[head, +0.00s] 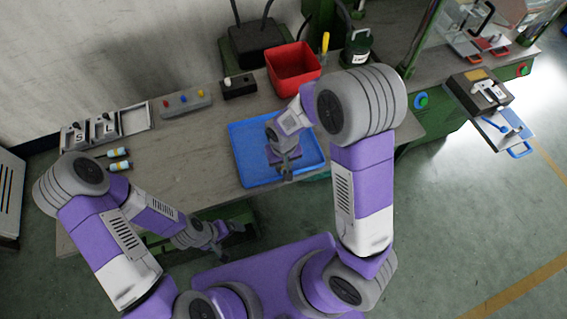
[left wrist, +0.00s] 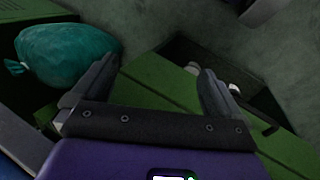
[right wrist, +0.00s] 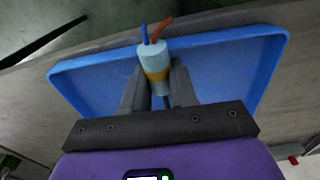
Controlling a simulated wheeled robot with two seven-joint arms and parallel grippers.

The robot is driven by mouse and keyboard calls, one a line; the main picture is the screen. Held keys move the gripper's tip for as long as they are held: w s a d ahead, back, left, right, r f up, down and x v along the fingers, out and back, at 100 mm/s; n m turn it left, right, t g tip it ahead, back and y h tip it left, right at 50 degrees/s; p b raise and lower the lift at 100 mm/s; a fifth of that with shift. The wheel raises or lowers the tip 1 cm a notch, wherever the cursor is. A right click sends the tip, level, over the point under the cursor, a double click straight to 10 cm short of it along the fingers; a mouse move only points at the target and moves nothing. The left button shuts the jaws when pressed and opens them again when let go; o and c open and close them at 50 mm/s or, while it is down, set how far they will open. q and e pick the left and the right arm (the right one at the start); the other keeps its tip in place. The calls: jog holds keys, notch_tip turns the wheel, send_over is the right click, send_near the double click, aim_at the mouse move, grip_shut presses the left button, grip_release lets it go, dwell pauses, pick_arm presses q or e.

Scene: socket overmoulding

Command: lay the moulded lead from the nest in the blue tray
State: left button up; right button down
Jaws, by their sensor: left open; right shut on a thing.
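The moulded lead (right wrist: 154,62) is a pale blue cylinder with a yellow band, with a blue and an orange wire at its end. My right gripper (right wrist: 158,88) is shut on it. The blue tray (right wrist: 90,82) fills the background there; I cannot tell whether the lead touches its floor. In the head view the right gripper (head: 286,170) is over the front part of the blue tray (head: 247,135), and the lead is hidden. My left gripper (head: 232,238) is low in front of the table; the left wrist view shows it open and empty (left wrist: 155,85).
A red bin (head: 293,70) stands behind the tray. Two pale cylinders (head: 119,165) lie at the table's left, near a sorting rack (head: 105,125). A button box (head: 186,102) stands at the back. The dark fixture (head: 480,92) at right is far off. A teal bag (left wrist: 68,55) lies below.

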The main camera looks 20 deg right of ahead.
jog(key=shift+s+f, duration=0.45)
jog(key=shift+f, duration=0.1)
jog(key=c, duration=1.3)
grip_release()
jog(key=o, duration=0.5)
jog(key=shift+w, duration=0.35)
jog(key=shift+s+r, duration=0.1)
jog(key=shift+r, duration=0.25)
notch_tip(320, 180, up, 7)
jog(key=shift+r+p, duration=0.1)
jog(key=shift+p, duration=1.05)
